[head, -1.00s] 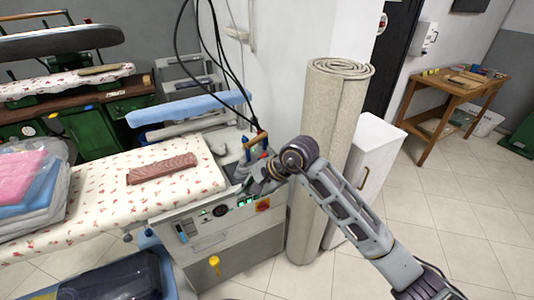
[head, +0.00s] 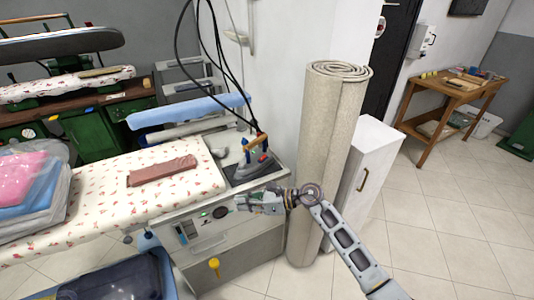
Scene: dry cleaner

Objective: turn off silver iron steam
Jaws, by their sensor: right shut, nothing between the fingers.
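The silver iron (head: 250,168), with a wooden handle, rests on the right end of the ironing station, its dark cables rising behind it. My right gripper (head: 240,203) is shut and empty, in front of the station's control panel (head: 198,225), below and in front of the iron. A round dial (head: 220,212) shows just left of the fingertips. I cannot tell whether the fingertips touch the panel. My left gripper is out of view.
A folded reddish-brown cloth (head: 162,170) lies on the floral ironing board (head: 100,195). Bagged clothes (head: 30,195) sit at the left. A tall rolled carpet (head: 325,150) and a white cabinet (head: 372,165) stand close beside my right arm. Floor to the right is clear.

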